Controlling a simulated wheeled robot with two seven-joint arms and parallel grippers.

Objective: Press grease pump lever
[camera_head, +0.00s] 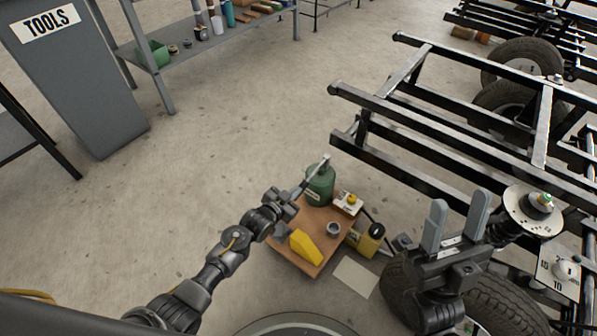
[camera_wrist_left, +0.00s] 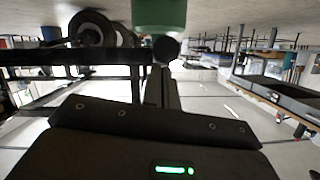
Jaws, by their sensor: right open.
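The green grease pump (camera_head: 321,188) stands at the far end of a wooden board on the floor. It also shows upside down at the top of the left wrist view (camera_wrist_left: 160,14). My left gripper (camera_head: 322,163) is shut, its thin fingers reaching up to the top of the pump. In the left wrist view, a dark round end (camera_wrist_left: 166,48), probably the lever's, lies just beyond my fingertips (camera_wrist_left: 165,72); I cannot tell whether they touch. My right gripper (camera_head: 459,205) is open and empty, pointing up in front of the vehicle frame.
The wooden board (camera_head: 322,222) carries a yellow block (camera_head: 306,247) and a small grey cup (camera_head: 333,229). A yellow can (camera_head: 370,241) stands beside it. The black vehicle frame (camera_head: 440,130) with wheels fills the right. A shelf and a TOOLS cabinet (camera_head: 70,80) stand at the upper left; floor between is clear.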

